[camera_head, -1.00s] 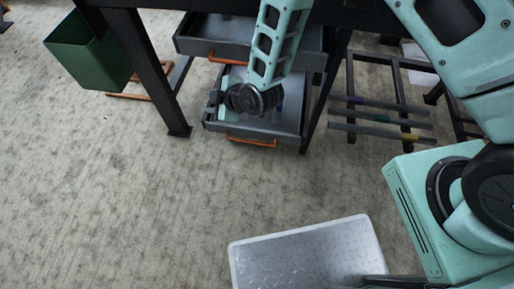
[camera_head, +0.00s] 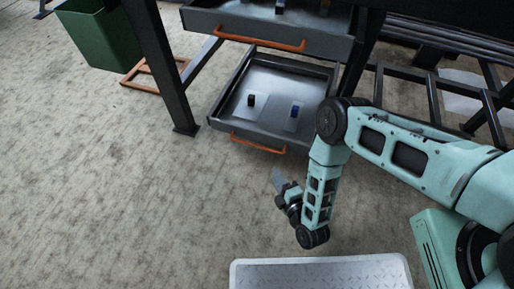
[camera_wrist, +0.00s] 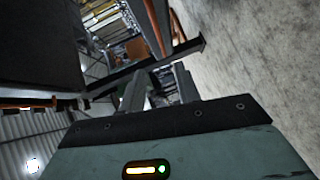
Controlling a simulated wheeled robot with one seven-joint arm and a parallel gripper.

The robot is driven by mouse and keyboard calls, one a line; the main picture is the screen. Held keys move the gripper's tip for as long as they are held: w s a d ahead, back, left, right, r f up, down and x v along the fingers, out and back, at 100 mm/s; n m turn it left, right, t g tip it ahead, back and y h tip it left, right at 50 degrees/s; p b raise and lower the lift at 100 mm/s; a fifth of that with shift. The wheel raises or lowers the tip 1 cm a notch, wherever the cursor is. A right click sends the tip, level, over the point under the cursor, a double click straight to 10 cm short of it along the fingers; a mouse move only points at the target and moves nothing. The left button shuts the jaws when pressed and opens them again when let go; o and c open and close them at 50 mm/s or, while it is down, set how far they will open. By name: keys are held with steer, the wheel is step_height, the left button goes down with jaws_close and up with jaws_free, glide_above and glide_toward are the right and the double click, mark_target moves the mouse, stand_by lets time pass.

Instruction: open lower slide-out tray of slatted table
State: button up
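The slatted table's lower slide-out tray (camera_head: 240,108) is pulled out, with its inside showing. It has an orange handle (camera_head: 257,144) along its front, and a small black item (camera_head: 251,100) and a small blue item (camera_head: 294,110) lie inside. My gripper (camera_head: 279,180) is in front of the tray, to the lower right of the handle and apart from it. In the wrist view its two fingers (camera_wrist: 158,88) stand apart with nothing visible between them, so it is open and empty.
An upper tray (camera_head: 215,22) with an orange handle (camera_head: 260,38) is above the lower one. A black table leg (camera_head: 163,70) stands at left, with a green bin (camera_head: 100,38) beyond. A metal plate (camera_head: 320,274) is near the front. The floor at left is clear.

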mark_target(255, 145)
steer(key=w+b, duration=0.1)
steer(key=b, duration=0.3)
steer(key=w+a+f+b, duration=0.1)
steer(key=b, duration=0.3)
steer(key=shift+w+b, duration=0.1)
steer(key=shift+b, duration=0.25)
steer(key=b, duration=0.3)
steer(key=shift+w+a, duration=0.15)
steer(key=b+x, duration=0.8)
steer(key=x, duration=0.5)
steer(key=shift+w+a, duration=0.1)
steer(key=shift+w, duration=0.2)
steer(key=shift+w+a+r, duration=0.15)
steer(key=shift+w, duration=0.25)
jaws_close()
